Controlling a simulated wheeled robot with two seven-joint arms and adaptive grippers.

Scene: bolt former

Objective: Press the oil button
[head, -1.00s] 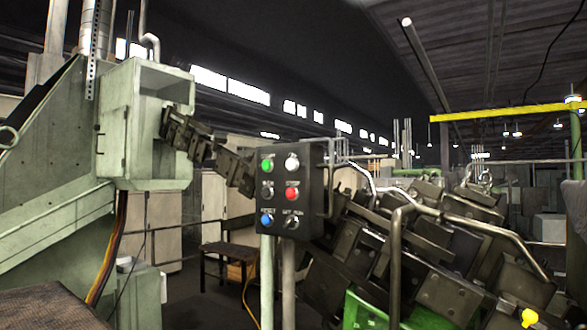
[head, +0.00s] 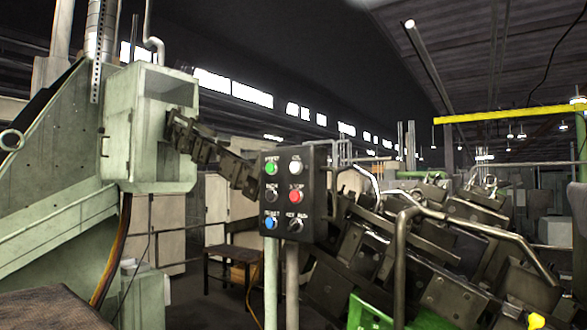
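A dark control box (head: 283,205) stands on two pale posts near the middle of the head view. It has two columns of buttons. A white button (head: 295,167) is at the top right; the small label above it seems to read OIL, but is blurred. A green button (head: 271,169) is at the top left. Below are a dark button (head: 271,195), a red button (head: 295,195), a blue button (head: 271,222) and a dark knob (head: 296,225). Neither of my grippers is in view, and nothing covers the buttons.
A chain of dark metal blocks (head: 210,148) passes behind the box from a green cabinet (head: 148,125) at the left. Bent pipe rails (head: 405,260) and heavy dark machine blocks (head: 440,270) fill the right. A low brown table (head: 230,252) stands behind. Open space lies before the box.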

